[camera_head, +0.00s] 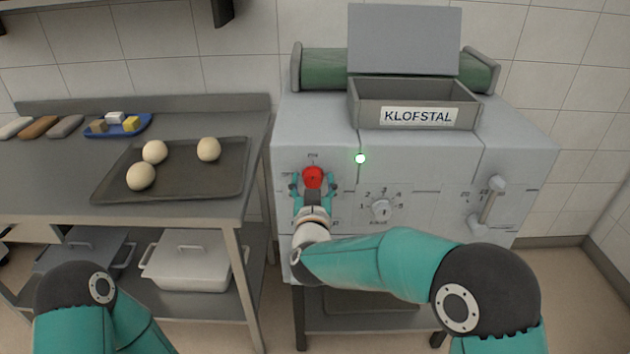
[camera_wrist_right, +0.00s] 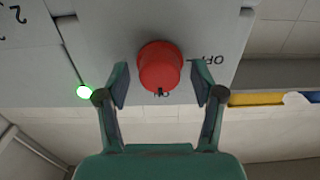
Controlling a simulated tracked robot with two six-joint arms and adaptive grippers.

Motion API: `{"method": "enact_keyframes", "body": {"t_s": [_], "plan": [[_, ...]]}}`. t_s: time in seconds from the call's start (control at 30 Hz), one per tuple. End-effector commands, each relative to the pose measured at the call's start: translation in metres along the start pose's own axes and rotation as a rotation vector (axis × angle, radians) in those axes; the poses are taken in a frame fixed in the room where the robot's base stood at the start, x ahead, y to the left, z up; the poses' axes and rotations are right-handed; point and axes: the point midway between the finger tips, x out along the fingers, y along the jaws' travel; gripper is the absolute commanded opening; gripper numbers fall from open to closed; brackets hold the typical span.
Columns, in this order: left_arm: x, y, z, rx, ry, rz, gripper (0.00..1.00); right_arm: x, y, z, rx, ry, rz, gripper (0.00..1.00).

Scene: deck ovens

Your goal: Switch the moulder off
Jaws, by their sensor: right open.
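The moulder (camera_head: 420,155) is a grey machine labelled KLOFSTAL. Its red knob (camera_head: 313,177) sits on the front panel at the left. A green lamp (camera_head: 360,158) glows to the right of the knob. My right gripper (camera_head: 312,188) is open at the knob, one finger on each side. In the right wrist view the red knob (camera_wrist_right: 160,66) lies ahead of the open right gripper (camera_wrist_right: 160,90), with visible gaps to both fingers. The letters OFF show beside the knob there. My left arm shows at the lower left; its gripper is out of view.
A numbered dial (camera_head: 381,208) and a lever (camera_head: 486,205) are on the panel right of the knob. A steel table at the left holds a dark tray (camera_head: 120,188) with 3 dough balls and a blue dish (camera_head: 92,131). A white lidded container (camera_head: 190,262) stands below.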

Motion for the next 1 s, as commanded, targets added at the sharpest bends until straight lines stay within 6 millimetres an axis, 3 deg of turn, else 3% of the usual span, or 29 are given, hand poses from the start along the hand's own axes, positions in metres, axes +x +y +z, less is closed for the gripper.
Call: {"method": "enact_keyframes", "body": {"t_s": [0.23, 0.5, 0.6, 1.0], "plan": [[0.0001, 0.0000, 0.0000, 0.000, 0.000, 0.000, 0.40, 0.0005, 0.0003, 0.0000, 0.000, 0.000, 0.000, 0.66], [0.0000, 0.0000, 0.0000, 0.000, 0.000, 0.000, 0.40, 0.0002, 0.0006, -0.0002, 0.000, 0.000, 0.001, 0.21], [-0.0001, -0.0003, -0.0003, -0.001, 0.001, 0.000, 0.40, 0.0003, 0.0074, -0.0001, 0.000, 0.000, 0.003, 0.08], [-0.0020, 0.0008, 0.0000, 0.000, 0.000, 0.000, 0.40, 0.0004, 0.0017, -0.0008, -0.073, 0.001, 0.004, 0.08]]}}
